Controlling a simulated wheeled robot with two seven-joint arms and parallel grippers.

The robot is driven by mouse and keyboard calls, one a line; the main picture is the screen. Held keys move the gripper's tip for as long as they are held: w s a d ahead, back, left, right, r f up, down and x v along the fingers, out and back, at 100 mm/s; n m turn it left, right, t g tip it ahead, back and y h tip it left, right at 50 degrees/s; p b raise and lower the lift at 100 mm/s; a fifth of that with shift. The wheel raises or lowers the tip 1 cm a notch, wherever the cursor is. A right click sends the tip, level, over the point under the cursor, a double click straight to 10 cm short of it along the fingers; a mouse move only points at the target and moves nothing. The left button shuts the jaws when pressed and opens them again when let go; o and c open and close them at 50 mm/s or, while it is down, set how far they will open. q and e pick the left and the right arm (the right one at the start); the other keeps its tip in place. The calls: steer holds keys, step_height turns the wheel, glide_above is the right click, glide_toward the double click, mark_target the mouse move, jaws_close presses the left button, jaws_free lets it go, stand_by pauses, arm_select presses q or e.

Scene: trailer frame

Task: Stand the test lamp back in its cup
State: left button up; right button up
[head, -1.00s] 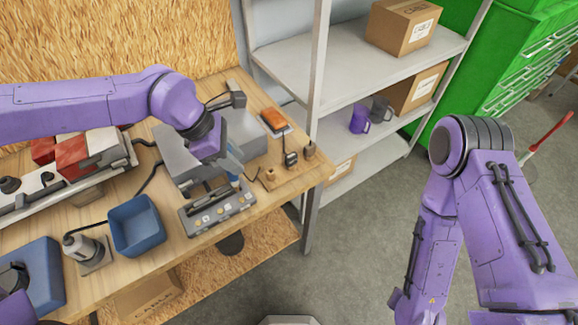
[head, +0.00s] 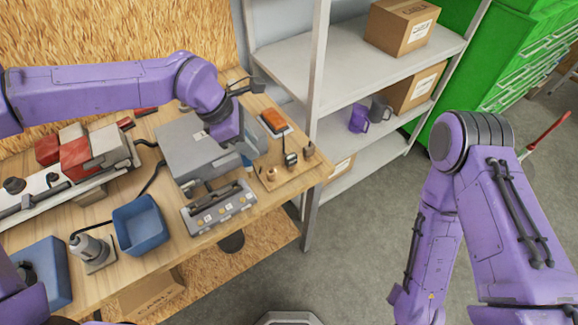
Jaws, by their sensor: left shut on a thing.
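My left gripper (head: 248,150) is over the right part of the bench, beside the large grey box, pointing down. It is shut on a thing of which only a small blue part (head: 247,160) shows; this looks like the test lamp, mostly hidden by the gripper. A small brown cup-like holder (head: 271,174) stands on a wooden board (head: 284,178) just right of and below the gripper. The held thing appears apart from it, but the height gap is hard to tell. My right arm shows at the right; its gripper is outside the view.
A grey panel with slots (head: 218,208) lies at the bench's front edge. The large grey box (head: 193,143) is behind it. A blue bin (head: 140,226) stands to the left. An orange device (head: 274,122) lies behind the board. A grey shelf (head: 355,62) rises to the right.

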arm_select(q)
steer(key=w+d, duration=0.4)
steer(key=w, duration=0.1)
steer(key=shift+d, duration=0.35)
steer(key=shift+f, duration=0.1)
step_height(320, 180, down, 3)
steer(key=shift+f+b, duration=0.15)
steer(key=shift+b, duration=0.7)
steer(key=shift+f, duration=0.5)
